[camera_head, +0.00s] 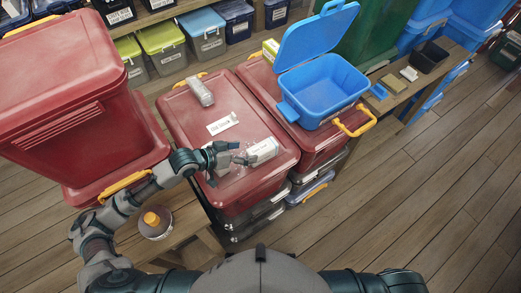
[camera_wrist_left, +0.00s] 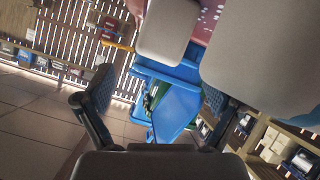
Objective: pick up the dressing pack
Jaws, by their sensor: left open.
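A white pack with printed labelling (camera_head: 263,151), which looks like the dressing pack, lies on the red bin lid (camera_head: 182,118) near its right front edge. A clear or grey packet (camera_head: 200,91) lies further back on the same lid; its print is too small to read. My left gripper (camera_head: 238,158) is open and low over the lid, just left of the white pack, fingers pointing toward it. In the left wrist view the open fingers (camera_wrist_left: 155,105) show with nothing clearly between them. Pale blurred shapes fill the top there; I cannot tell what they are. My right gripper is out of view.
A white label (camera_head: 222,124) and a small white item lie mid-lid. An open blue box (camera_head: 322,90) stands on the red bin to the right. A tall red bin (camera_head: 62,90) stands left. A jar with an orange cap (camera_head: 154,221) sits on the wooden bench in front.

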